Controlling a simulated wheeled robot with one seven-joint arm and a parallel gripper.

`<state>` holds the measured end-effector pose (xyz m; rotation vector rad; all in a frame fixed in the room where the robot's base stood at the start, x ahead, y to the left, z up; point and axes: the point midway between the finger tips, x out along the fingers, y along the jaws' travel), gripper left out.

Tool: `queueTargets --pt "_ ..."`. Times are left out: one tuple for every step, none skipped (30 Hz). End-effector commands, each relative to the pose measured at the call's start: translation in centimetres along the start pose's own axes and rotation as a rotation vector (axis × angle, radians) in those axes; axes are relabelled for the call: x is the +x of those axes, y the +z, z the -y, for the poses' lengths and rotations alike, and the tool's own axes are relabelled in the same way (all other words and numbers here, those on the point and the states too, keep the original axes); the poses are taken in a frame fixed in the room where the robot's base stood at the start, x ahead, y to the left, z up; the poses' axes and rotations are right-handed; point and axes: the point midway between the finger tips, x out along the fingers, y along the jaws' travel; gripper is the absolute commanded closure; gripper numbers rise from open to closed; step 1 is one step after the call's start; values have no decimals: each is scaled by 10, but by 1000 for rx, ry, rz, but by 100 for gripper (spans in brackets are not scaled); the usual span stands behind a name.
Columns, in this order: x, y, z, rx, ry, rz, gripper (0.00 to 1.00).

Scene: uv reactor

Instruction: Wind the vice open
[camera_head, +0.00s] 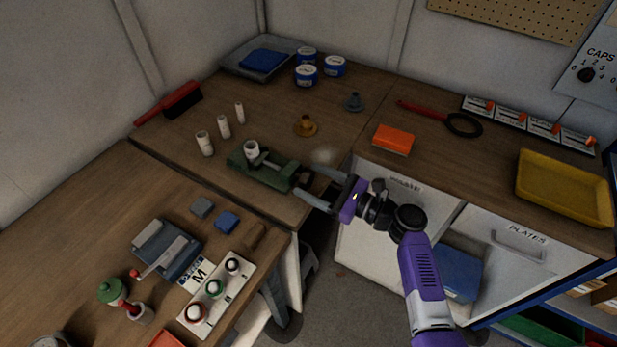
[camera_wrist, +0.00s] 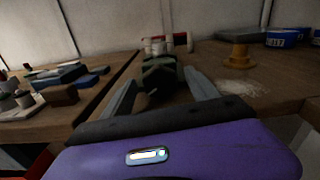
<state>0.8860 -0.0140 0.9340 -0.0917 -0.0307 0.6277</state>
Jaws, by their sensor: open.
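A dark green vice (camera_head: 262,167) sits on the back bench near its front edge. A white cylinder (camera_head: 252,149) stands at its jaws; I cannot tell whether it is clamped. The vice's handle end points toward my gripper (camera_head: 305,181). In the wrist view the vice (camera_wrist: 160,78) lies straight ahead, between and beyond the fingertips. My gripper (camera_wrist: 160,92) is open, its two grey fingers either side of the vice's near end. I cannot tell whether they touch it. The vice's crank is not clear in either view.
An orange-brown knobbed piece (camera_head: 305,126) stands behind the vice, also in the wrist view (camera_wrist: 239,58). White cylinders (camera_head: 224,127) stand to its left. An orange block (camera_head: 393,139) lies on the right bench. The left bench holds a grey device (camera_head: 167,249) and a blue block (camera_head: 228,222).

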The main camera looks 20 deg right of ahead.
Motion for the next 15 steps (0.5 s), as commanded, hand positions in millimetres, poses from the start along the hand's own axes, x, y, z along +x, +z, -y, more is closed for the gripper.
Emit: queueTargets --pt "5 0 -1 1 2 0 31" --pt "8 0 -1 0 2 0 31" --pt "10 0 -1 -1 3 0 31" --pt "12 0 -1 -1 2 0 31" --pt "13 0 -1 -1 2 0 31" --pt "14 0 -1 -1 1 -1 31" --pt "14 0 -1 -1 1 -1 31" --pt "14 0 -1 -1 1 -1 31" --pt "14 0 -1 -1 1 -1 31" --pt "14 0 -1 -1 1 -1 31" --pt "14 0 -1 -1 1 -1 31" --pt "14 0 -1 -1 1 -1 31" --pt "14 0 -1 -1 1 -1 31" --pt "14 0 -1 -1 1 -1 35" --pt "14 0 -1 -1 1 -1 43"
